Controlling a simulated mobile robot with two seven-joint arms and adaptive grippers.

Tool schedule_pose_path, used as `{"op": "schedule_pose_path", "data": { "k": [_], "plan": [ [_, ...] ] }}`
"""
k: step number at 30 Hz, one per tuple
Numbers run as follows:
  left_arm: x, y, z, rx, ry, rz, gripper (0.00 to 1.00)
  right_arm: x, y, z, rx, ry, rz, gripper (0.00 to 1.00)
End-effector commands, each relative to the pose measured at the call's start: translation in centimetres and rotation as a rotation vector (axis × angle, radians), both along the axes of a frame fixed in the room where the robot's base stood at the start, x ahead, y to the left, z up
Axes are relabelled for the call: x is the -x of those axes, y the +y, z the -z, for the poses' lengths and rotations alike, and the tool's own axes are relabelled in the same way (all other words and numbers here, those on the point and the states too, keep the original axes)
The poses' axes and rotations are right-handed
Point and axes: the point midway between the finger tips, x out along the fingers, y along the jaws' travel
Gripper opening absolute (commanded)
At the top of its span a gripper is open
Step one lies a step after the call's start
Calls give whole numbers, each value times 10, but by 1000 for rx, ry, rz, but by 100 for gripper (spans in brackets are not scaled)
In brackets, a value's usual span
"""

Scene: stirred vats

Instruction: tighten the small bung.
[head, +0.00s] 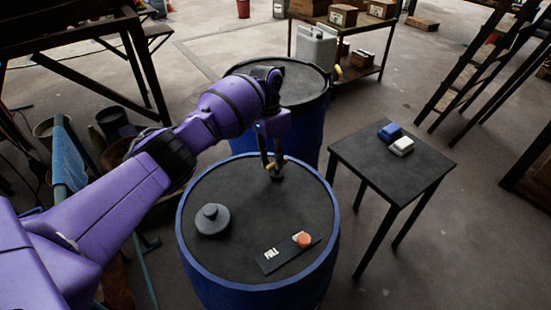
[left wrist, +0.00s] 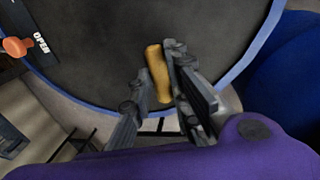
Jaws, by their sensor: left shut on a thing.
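My left gripper (head: 272,170) reaches down to the far part of the blue vat's dark lid (head: 240,185). It is shut on a short yellow-tan bar, apparently the handle of the small bung (left wrist: 157,73). In the left wrist view the bar lies between the two fingers of the gripper (left wrist: 158,68). In the head view the fingers cover most of the small bung, and a dark base shows under them at the lid. Its threads and seating cannot be seen. My right gripper is not in view.
A larger grey bung (head: 212,219) stands on the lid at left. A dark lettered plate (head: 270,260) with an orange knob (head: 303,240) lies near the front right. A second vat (head: 300,85) stands behind. A side table (head: 390,165) holds a blue block (head: 389,132) and a white block (head: 401,147).

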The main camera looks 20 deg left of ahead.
Motion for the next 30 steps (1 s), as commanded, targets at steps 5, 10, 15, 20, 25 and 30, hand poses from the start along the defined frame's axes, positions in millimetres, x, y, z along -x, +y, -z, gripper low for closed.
{"op": "schedule_pose_path", "data": {
  "k": [5,10,15,20,25,30],
  "plan": [
    [0,0,0,0,1,2,33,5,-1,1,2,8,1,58],
    [0,0,0,0,1,1,36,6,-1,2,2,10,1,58],
    [0,0,-1,0,0,0,36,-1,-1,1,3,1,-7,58],
    [-3,2,-16,1,-2,1,36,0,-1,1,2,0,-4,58],
    [-8,8,-52,1,-4,0,36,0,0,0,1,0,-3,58],
    [-11,13,-86,1,-3,-1,36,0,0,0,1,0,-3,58]
  ]
}}
